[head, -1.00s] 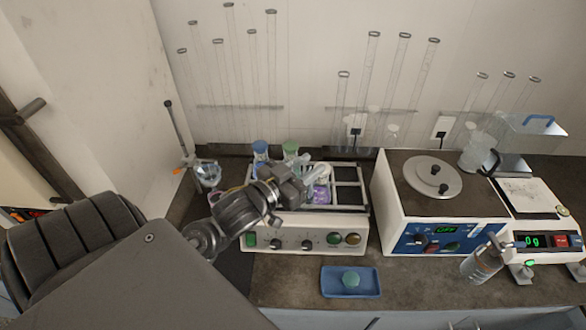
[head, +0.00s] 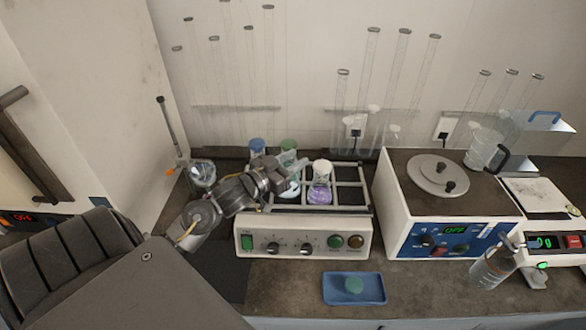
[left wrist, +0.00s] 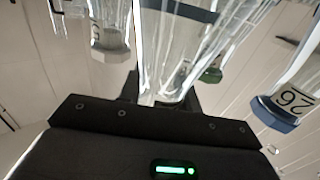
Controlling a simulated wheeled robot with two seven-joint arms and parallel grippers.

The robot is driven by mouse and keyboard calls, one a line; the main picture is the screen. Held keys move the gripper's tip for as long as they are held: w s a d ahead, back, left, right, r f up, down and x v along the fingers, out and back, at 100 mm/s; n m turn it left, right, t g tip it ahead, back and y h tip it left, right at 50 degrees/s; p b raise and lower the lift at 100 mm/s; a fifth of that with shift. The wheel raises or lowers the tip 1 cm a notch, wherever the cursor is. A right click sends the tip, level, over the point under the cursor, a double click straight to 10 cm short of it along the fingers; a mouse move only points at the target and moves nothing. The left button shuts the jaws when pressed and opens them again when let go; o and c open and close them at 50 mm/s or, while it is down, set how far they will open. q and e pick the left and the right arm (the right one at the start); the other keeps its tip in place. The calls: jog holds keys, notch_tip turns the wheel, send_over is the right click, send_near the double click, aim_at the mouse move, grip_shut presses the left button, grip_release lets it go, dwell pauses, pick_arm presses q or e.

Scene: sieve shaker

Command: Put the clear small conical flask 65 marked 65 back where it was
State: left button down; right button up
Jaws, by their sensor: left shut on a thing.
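My left gripper (head: 283,182) is shut on a clear glass flask (head: 291,189), low over the left part of the rack on the white shaker (head: 305,237). The gripper hides part of the flask, and I cannot read its mark or tell whether it touches the rack. In the left wrist view, clear glass with a dark band (left wrist: 178,50) stands between the fingers. A conical flask with purple liquid and a white top (head: 320,185) stands in the rack just right of the held one. My right gripper is not in view.
Glassware with a blue top (head: 257,147) and a green top (head: 289,147) stands behind the gripper. Empty rack compartments (head: 348,172) lie to the right. Tall glass tubes line the wall.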

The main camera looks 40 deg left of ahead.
pick_arm(q)
notch_tip(320, 180, down, 2)
jog(key=shift+f+p, duration=0.2)
jog(key=shift+p, duration=0.15)
jog(key=shift+f, duration=0.25)
jog(key=shift+f, duration=0.15)
jog(key=c, duration=1)
grip_release()
jog(key=shift+o, duration=0.2)
jog(key=s+a+b, duration=0.1)
jog(key=s+b, duration=0.1)
jog(key=s, duration=1)
jog(key=shift+a+b, duration=0.3)
jog(key=shift+b, duration=0.1)
